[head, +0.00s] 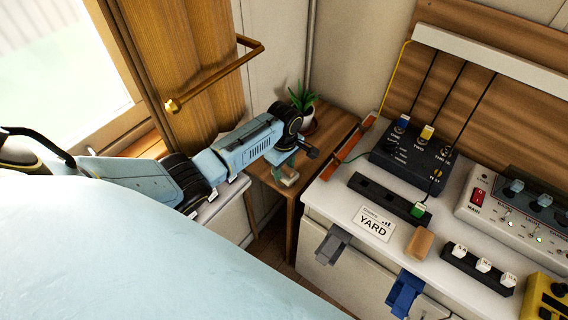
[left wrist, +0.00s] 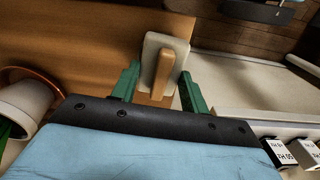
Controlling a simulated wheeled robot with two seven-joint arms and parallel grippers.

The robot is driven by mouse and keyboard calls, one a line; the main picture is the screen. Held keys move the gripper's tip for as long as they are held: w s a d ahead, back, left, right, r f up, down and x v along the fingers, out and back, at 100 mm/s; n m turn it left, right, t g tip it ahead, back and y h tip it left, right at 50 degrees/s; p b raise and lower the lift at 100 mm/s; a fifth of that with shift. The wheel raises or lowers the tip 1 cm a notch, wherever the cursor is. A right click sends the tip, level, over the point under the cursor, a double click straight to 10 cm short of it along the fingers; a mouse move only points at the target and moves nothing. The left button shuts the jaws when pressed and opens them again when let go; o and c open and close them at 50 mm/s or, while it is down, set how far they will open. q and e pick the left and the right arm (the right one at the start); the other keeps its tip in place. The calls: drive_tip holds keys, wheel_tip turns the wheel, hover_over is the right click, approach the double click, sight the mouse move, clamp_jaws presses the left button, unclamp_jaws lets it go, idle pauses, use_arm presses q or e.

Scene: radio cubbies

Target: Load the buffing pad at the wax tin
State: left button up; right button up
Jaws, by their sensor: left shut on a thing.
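The buffing pad, a pale block with a tan wooden handle (left wrist: 164,71), lies between the green fingers of my left gripper (left wrist: 159,80) in the left wrist view. The left gripper (head: 286,167) is shut on it over the small wooden table, and the pad's pale part (head: 290,180) shows just below the fingers in the head view. Whether the pad touches the table is unclear. I cannot make out a wax tin in either view. My right gripper is not in view.
A potted plant (head: 302,101) stands on the small wooden table (head: 334,124) behind the gripper. To the right, a white counter (head: 340,205) holds a black switch box (head: 412,155), a YARD card (head: 374,223) and a tan block (head: 419,244). A brass rail (head: 215,77) is on the wooden door.

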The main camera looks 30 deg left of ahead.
use_arm(q)
drive_tip(key=shift+f, duration=0.4)
drive_tip(key=shift+s+f, duration=0.15)
drive_tip(key=shift+f, duration=0.05)
idle(2.0)
wheel_tip(320, 180, up, 7)
drive_tip(key=p, duration=0.8)
drive_tip(key=shift+r+p, duration=0.2)
drive_tip(key=shift+p, duration=0.15)
drive_tip(key=shift+f, duration=0.1)
idle(0.4)
